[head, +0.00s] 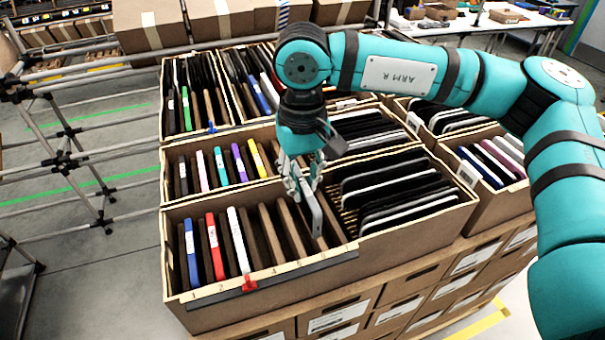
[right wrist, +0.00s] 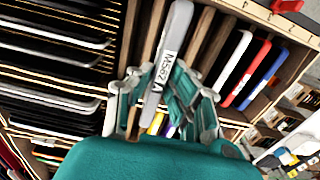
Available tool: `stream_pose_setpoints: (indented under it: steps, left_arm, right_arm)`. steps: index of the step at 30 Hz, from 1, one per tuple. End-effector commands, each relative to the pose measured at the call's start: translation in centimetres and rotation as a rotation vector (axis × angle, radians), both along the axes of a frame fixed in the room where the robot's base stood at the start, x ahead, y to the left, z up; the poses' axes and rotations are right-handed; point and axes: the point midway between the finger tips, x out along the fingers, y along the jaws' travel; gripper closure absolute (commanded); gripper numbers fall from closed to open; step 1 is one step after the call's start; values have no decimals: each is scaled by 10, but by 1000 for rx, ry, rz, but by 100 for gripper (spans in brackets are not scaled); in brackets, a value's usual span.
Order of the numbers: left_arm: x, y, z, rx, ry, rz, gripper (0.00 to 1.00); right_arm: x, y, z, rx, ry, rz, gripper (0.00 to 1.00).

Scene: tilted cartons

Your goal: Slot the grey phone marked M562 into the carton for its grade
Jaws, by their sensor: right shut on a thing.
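The grey phone marked M562 (head: 313,213) is gripped upright and slightly tilted between the fingers of my right gripper (head: 302,182). Its white M562 label (right wrist: 166,70) faces the right wrist view. The phone (right wrist: 178,32) is over the divided left half of the front carton (head: 215,312), near that half's right end. Its lower end is level with the brown dividers (head: 270,232); I cannot tell how deep it sits. A blue (head: 191,253), a red (head: 215,246) and a white phone (head: 238,240) stand in this carton's left slots. My left gripper is not in view.
A red clip (head: 249,284) sits on the front carton's numbered edge. Black and silver devices (head: 400,190) fill its right half. Behind stands a carton with pink, teal, purple and yellow phones (head: 239,162). Another carton with a blue clip (head: 212,127) is farther back.

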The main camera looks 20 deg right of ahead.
Motion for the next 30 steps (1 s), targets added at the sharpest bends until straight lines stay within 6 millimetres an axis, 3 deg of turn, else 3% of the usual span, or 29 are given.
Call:
stream_pose_setpoints:
  steps: [9, 19, 30]
  left_arm:
    - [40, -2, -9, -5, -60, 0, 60]
    - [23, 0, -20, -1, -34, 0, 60]
    - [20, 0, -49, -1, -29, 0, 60]
  right_arm:
    - [0, 0, -24, 0, -1, -1, 100]
    - [0, 0, -47, 1, -1, -2, 100]
    - [0, 0, -75, 1, 0, 0, 100]
